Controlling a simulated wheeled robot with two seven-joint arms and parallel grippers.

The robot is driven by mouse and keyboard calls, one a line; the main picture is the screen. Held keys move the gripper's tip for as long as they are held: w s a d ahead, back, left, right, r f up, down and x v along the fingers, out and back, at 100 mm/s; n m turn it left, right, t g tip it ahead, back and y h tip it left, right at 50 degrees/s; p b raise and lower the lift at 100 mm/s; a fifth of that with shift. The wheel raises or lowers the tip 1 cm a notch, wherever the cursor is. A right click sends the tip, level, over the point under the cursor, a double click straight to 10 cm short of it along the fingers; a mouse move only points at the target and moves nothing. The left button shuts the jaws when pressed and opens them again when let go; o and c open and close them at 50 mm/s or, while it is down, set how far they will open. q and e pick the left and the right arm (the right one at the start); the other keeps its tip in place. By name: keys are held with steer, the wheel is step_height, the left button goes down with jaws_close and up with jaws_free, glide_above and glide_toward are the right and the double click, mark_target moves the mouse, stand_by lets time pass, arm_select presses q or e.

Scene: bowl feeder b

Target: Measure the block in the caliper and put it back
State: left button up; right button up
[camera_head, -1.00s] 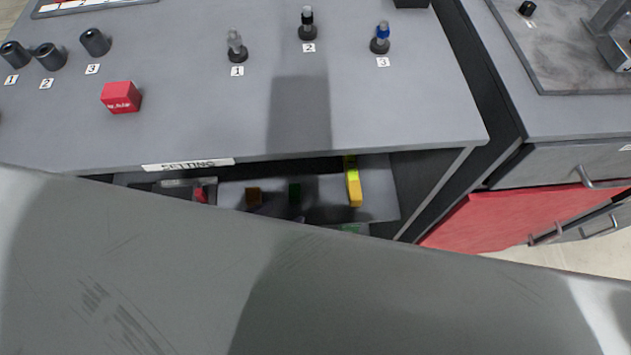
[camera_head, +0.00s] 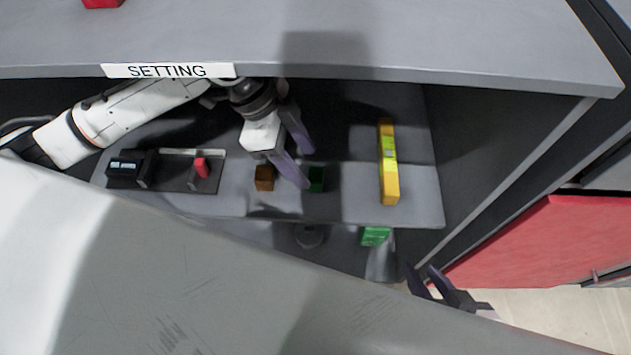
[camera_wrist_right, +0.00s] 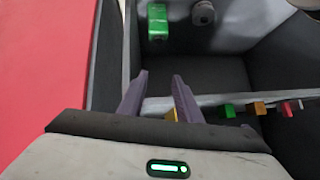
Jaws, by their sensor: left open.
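Contact cannot be told. My right gripper (camera_head: 422,270) is open outside the cabinet at lower right; its fingers (camera_wrist_right: 158,78) show apart and empty.
A yellow level (camera_head: 390,170) lies on the right of the shelf. A green object (camera_head: 375,236) and a round grey object (camera_head: 308,236) are on the level below. The countertop (camera_head: 450,45) overhangs the shelf. A red door (camera_head: 545,240) stands at right.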

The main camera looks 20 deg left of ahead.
mark_target(315, 175)
arm_select(q)
steer(key=b+x, duration=0.2)
steer(key=x, duration=0.3)
steer(key=shift+d, duration=0.15)
steer(key=shift+w+d+f+b, duration=0.1)
steer(key=shift+d+f+b, duration=0.05)
steer(key=shift+f+b, duration=0.25)
arm_select(e)
steer(key=shift+w+a+f+n+g, duration=0.2)
steer(key=shift+a+f+n+g, duration=0.3)
steer(key=shift+a+f, duration=0.4)
arm_select(q)
steer(key=c, duration=1.2)
steer(key=shift+r, duration=0.15)
